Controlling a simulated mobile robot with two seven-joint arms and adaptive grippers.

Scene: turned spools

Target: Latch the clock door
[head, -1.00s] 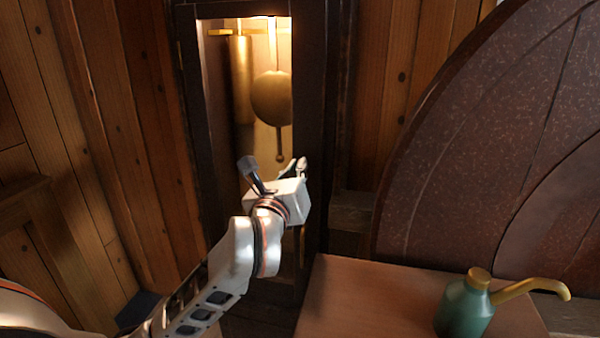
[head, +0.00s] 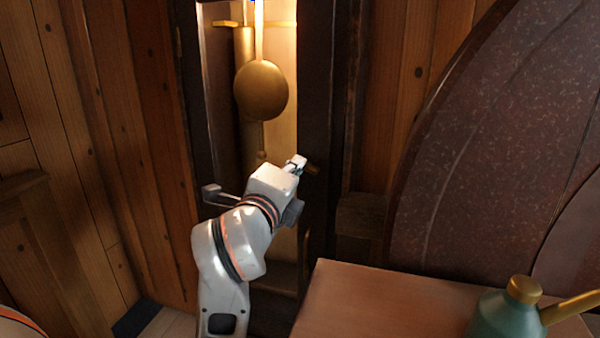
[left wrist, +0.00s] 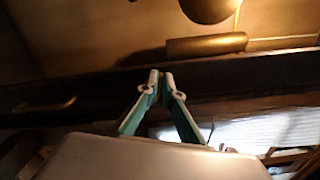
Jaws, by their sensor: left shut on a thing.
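The clock door (head: 316,90) has a dark wooden frame and stands upright in the head view, with the lit case behind it. It looks about flush with the case, but I cannot tell if it is fully closed. A small brass latch piece (head: 313,169) sticks out at the door's right stile. My left gripper (head: 299,164) is shut on this latch. In the left wrist view the fingertips (left wrist: 161,80) come together against the dark stile (left wrist: 95,85), and they hide the latch there. My right gripper is not in view.
A brass pendulum (head: 261,90) and a brass weight (head: 243,50) hang inside the case. A brass pull (left wrist: 45,106) is on the stile. A table (head: 345,300) with a green oil can (head: 503,315) stands at lower right, before a large dark speckled disc (head: 490,150).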

